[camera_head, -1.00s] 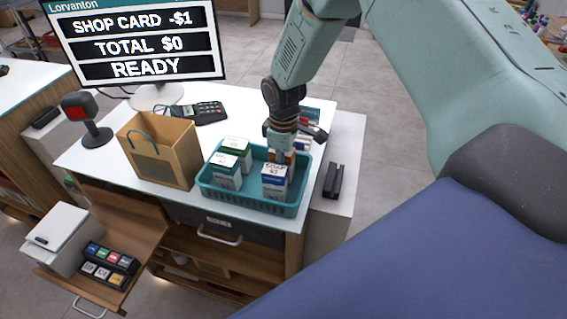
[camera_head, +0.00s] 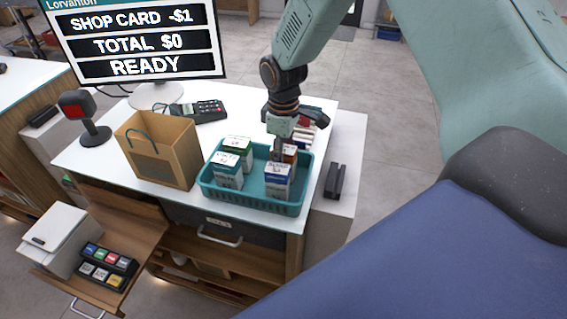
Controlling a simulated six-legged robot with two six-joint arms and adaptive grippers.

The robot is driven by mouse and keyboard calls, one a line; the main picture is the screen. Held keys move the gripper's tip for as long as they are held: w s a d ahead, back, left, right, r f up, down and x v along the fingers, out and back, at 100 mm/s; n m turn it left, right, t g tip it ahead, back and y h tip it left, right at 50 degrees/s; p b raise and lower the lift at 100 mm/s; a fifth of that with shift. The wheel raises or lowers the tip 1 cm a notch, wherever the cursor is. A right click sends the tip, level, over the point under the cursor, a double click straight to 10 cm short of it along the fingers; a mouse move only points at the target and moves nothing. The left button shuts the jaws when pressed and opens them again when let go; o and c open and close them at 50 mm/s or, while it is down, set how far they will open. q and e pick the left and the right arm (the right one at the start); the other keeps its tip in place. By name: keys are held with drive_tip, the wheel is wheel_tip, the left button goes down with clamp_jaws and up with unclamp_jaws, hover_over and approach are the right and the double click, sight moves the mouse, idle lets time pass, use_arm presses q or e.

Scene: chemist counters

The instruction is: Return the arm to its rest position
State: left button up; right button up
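My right arm comes in from the upper right, bent at the elbow, and its wrist points down over the far side of the teal basket (camera_head: 253,203). My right gripper (camera_head: 279,152) is just behind and above a white-and-blue box (camera_head: 278,181) in the basket. Its fingers are small and partly overlap the boxes, so I cannot tell whether they are open or touch anything. My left gripper is not in view.
A brown paper bag (camera_head: 158,150) stands left of the basket on the white counter (camera_head: 98,153). A card terminal (camera_head: 206,111), a scanner (camera_head: 88,120) and a monitor (camera_head: 133,40) stand around it. A black holder (camera_head: 334,181) is to the right. Open floor (camera_head: 385,120) lies farther right.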

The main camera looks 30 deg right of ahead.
drive_tip(key=r, duration=0.4)
drive_tip(key=shift+s+a+r, duration=0.1)
drive_tip(key=shift+s+r, duration=0.15)
drive_tip(key=shift+s, duration=0.15)
drive_tip(key=shift+w, duration=0.1)
drive_tip(key=shift+w+f, duration=0.1)
drive_tip(key=shift+w, duration=0.05)
